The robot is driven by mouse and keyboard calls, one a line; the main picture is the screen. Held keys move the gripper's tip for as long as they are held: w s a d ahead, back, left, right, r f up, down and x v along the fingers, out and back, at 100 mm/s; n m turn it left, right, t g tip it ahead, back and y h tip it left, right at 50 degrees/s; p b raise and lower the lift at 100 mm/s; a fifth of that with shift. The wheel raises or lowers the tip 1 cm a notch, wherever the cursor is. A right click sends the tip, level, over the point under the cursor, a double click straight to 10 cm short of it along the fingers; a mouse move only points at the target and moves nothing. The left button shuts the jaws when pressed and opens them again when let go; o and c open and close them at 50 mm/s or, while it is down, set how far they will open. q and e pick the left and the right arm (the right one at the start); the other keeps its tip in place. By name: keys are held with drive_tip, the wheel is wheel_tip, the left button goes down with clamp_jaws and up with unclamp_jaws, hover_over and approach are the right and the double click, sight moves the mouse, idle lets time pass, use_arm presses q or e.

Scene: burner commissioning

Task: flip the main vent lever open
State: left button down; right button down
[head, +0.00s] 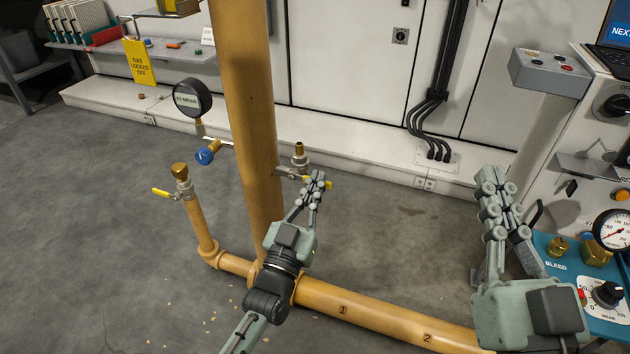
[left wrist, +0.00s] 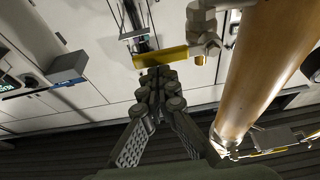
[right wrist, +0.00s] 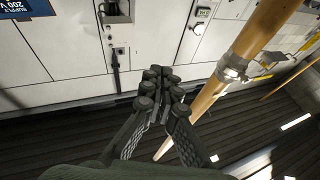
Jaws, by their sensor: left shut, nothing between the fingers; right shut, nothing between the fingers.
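A lever with a yellow grip (head: 328,185) belongs to a small brass-topped valve (head: 300,160) on the right side of the thick upright pipe. In the left wrist view the yellow grip (left wrist: 160,57) points left from the grey valve body (left wrist: 203,30). No label shows on it. My left gripper (head: 318,178) is shut and empty, its fingertips right at the yellow grip and partly covering it in the head view. I cannot tell if they touch. My right gripper (head: 492,185) is shut and empty, well to the right, beside the control panel.
The upright yellow pipe (head: 247,100) stands just left of my left gripper. A horizontal pipe (head: 375,314) runs low across the floor. Another yellow-levered valve (head: 184,186), a blue knob (head: 207,153) and a gauge (head: 191,98) are further left. The BLEED panel (head: 555,254) is at right.

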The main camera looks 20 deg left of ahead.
use_arm(q)
drive_tip(key=shift+f+m, duration=0.1)
drive_tip(key=shift+m, duration=0.2)
use_arm(e)
drive_tip(key=shift+f, duration=0.1)
